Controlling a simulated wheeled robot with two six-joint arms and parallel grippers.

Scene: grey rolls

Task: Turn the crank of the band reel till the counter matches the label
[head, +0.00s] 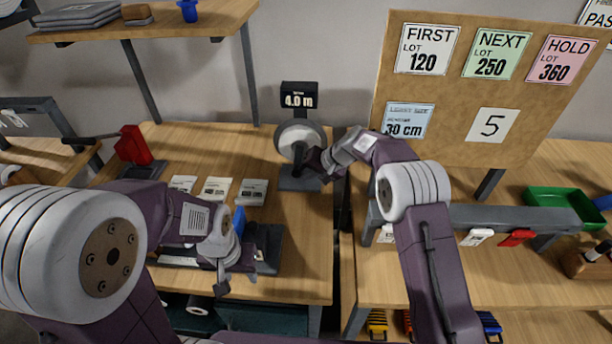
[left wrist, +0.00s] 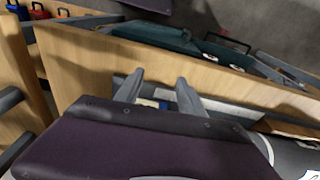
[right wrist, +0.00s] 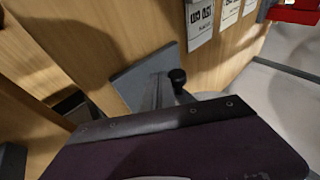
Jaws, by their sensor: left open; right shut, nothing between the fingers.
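The band reel (head: 291,139) is a pale disc on a dark base, at the back of the left table in the head view. Its counter (head: 299,101) on top reads 4.0 m. My right gripper (head: 314,163) is at the reel's right front side, shut and empty. In the right wrist view a black knob (right wrist: 178,77), probably the crank's, is close beside the shut fingers (right wrist: 158,88); contact is unclear. Three label cards (head: 216,190) lie left of the reel, too small to read. My left gripper (left wrist: 158,88) is open and empty above the table's front part.
A red device (head: 133,145) with a dark handle stands at the table's back left. A dark tray with a blue item (head: 239,221) is by my left wrist. A board (head: 455,115) at right carries signs, one reading 5. A green bin (head: 560,205) stands far right.

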